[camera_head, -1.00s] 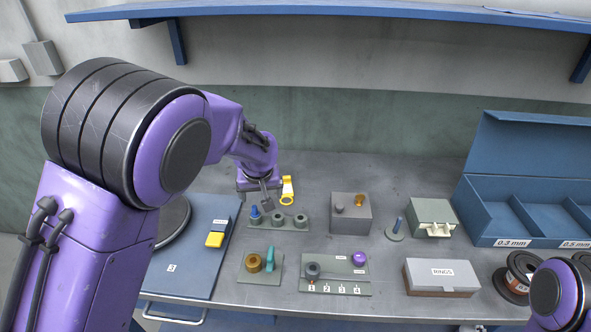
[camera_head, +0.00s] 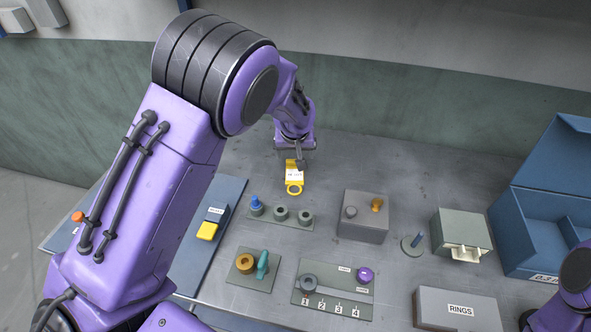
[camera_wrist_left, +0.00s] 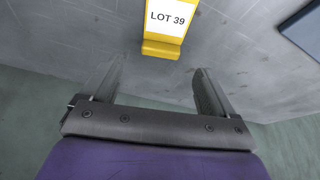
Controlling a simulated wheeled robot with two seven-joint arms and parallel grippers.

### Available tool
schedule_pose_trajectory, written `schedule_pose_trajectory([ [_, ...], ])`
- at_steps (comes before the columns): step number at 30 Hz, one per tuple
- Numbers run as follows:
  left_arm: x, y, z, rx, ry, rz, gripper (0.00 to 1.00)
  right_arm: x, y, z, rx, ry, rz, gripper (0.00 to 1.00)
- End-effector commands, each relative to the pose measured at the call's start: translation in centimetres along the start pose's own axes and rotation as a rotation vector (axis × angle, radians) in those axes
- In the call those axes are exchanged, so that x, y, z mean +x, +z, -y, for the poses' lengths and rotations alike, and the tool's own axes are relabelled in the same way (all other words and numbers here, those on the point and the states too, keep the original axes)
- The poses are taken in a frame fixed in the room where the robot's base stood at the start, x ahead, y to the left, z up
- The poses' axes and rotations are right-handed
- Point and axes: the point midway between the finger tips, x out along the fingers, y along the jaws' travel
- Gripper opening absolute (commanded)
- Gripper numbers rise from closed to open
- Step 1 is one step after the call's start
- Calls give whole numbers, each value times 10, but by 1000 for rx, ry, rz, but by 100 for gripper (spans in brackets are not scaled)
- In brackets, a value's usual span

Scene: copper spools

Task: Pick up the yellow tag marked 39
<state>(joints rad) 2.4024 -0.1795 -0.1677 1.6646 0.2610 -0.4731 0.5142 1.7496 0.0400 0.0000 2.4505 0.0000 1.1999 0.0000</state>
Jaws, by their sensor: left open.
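The yellow tag (camera_head: 294,188) lies on the grey bench near the back, with a ring at its near end. In the left wrist view the tag (camera_wrist_left: 161,47) carries a white label reading "LOT 39". My left gripper (camera_head: 298,160) is over the far end of the tag in the head view and hides part of it. In the left wrist view my left gripper (camera_wrist_left: 158,85) is open and empty, its two fingers apart, with the tag beyond the gap between them. My right gripper is out of view; only part of the right arm shows at the lower right.
Near the tag stand a plate with grey posts (camera_head: 280,214) and a grey box (camera_head: 363,217). A numbered board (camera_head: 333,302), a box marked RINGS (camera_head: 458,309) and a blue bin (camera_head: 540,240) are nearer or to the right. The bench behind the grey box is clear.

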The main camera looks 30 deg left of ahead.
Motion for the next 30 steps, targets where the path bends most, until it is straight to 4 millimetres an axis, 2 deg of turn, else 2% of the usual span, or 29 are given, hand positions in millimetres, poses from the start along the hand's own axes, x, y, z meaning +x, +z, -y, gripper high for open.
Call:
schedule_pose_trajectory([
  [5,26,0,1,0,-2,3,88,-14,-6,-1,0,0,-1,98],
  [9,49,1,2,-1,-1,2,88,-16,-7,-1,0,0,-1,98],
  [17,54,1,2,-1,-1,0,88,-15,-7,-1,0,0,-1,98],
  [22,54,1,2,-1,-1,0,33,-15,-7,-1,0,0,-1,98],
  [23,54,1,2,-1,-1,0,29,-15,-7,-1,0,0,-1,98],
  [30,53,1,2,-1,-1,-1,29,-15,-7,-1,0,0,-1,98],
])
